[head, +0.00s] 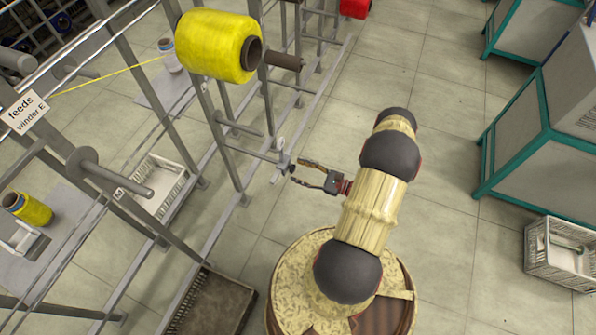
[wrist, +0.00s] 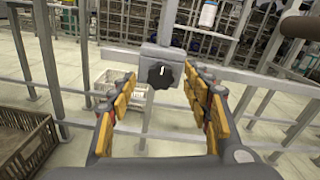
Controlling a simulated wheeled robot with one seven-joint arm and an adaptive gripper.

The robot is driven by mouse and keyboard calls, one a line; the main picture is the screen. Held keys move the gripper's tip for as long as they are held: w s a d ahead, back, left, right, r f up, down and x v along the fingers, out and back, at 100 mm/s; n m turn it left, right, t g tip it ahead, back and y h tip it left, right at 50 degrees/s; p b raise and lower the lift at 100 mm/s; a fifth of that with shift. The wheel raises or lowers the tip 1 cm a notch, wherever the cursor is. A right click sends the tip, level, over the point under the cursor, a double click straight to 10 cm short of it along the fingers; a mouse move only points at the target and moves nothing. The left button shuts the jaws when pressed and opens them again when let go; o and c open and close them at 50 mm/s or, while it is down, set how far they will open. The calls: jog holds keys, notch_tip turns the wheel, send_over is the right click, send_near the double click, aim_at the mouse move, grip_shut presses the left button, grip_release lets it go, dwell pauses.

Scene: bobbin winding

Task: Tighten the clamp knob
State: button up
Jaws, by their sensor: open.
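The clamp knob (wrist: 160,75) is a dark, lobed knob with a white mark on its face. It sits on a grey clamp block (wrist: 163,54) on a horizontal rail of the frame. In the wrist view it lies ahead of my gripper (wrist: 163,88), between the open fingers in the picture, and nothing hides it. In the head view my gripper (head: 300,172) is open, with its fingertips close to the clamp (head: 285,163) on the rack's rail. The knob is too small there to make out clearly. I cannot tell whether the fingers touch it.
A large yellow bobbin (head: 215,45) sits high on the rack, above and left of the gripper. Metal posts and rails (head: 225,135) fill the left side. A brown crate (head: 213,303) stands near my base.

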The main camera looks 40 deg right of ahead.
jog(key=shift+w+a, duration=0.2)
jog(key=shift+w, duration=0.35)
jog(key=c, duration=0.3)
jog(key=c, duration=0.8)
jog(key=shift+c, duration=0.3)
